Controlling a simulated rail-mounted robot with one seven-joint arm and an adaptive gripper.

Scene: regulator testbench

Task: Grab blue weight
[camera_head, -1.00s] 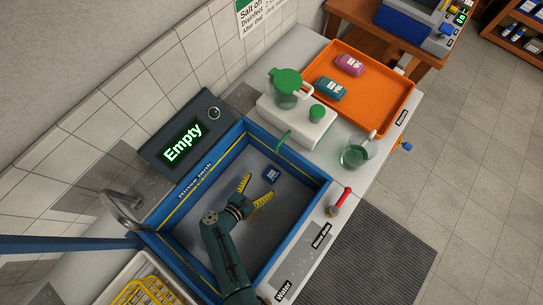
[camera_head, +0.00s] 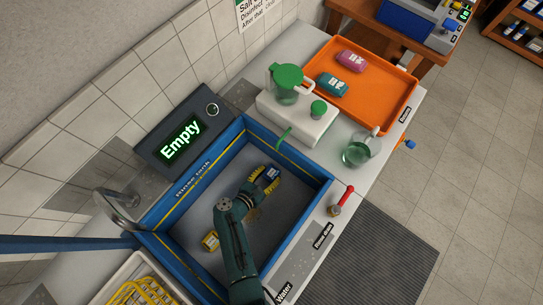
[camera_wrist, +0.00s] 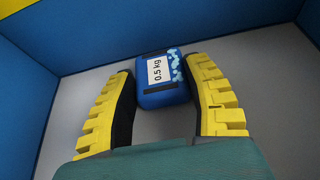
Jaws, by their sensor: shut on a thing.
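The blue weight (camera_head: 271,173) lies on the floor of the blue-walled rinse tank (camera_head: 308,205), near the tank's far right corner. In the wrist view my gripper (camera_wrist: 160,72) is shut on the blue weight, which sits between the fingertips. The weight still appears to rest on the floor.
The tank walls stand close around my gripper. An orange tray (camera_head: 385,103) holds a pink weight (camera_head: 351,61) and a teal weight (camera_head: 332,84). A glass beaker (camera_head: 358,153) and a red-handled valve (camera_head: 342,200) flank the tank.

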